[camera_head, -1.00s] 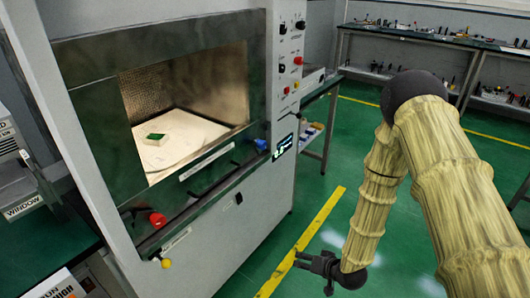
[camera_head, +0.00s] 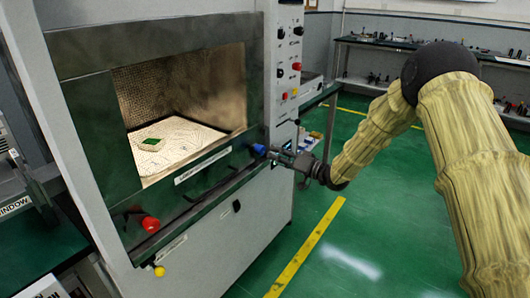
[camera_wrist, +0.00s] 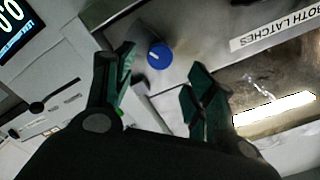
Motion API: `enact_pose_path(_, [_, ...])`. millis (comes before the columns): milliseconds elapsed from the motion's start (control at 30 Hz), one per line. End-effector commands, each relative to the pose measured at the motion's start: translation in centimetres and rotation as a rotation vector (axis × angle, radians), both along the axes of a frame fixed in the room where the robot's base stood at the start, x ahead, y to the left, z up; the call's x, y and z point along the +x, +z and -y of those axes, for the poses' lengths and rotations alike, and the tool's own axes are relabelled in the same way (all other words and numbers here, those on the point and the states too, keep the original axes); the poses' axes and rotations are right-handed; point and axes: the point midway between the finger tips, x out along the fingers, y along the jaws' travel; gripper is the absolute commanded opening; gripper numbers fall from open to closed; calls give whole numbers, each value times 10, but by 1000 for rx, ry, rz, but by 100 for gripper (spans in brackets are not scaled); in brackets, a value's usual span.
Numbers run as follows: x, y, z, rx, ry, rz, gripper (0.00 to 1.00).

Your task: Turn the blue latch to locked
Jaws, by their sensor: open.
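The blue latch (camera_head: 259,149) is on the right part of the microwave generator's front, below the chamber opening. In the wrist view it is a round blue knob (camera_wrist: 159,55) with a short white line on its face. My gripper (camera_head: 276,153) is open and close in front of the latch, on its right side in the head view. In the wrist view the two dark green fingertips of my gripper (camera_wrist: 160,72) stand apart, with the knob beyond and between them. I see no contact. A red latch (camera_head: 151,224) is at the lower left of the front.
A label strip (camera_head: 203,165) runs between the latches; its wrist-view text (camera_wrist: 272,28) includes "BOTH LATCHES". A yellow knob (camera_head: 159,271) is low on the left. A control panel (camera_head: 290,60) rises above the blue latch. Green floor lies open to the right.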

Motion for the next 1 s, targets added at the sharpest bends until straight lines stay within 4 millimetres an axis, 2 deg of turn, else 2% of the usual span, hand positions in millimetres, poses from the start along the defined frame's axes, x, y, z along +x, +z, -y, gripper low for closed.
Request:
enact_pose_path(200, [20,0,-29,-1,1,2,55])
enact_pose_path(400, [33,0,-46,-1,1,0,55])
enact_pose_path(833, [37,0,-52,-1,-1,0,55])
enact_pose_path(867, [37,-1,-52,-1,-1,0,51])
enact_pose_path(1000, [37,0,-52,-1,-1,0,26])
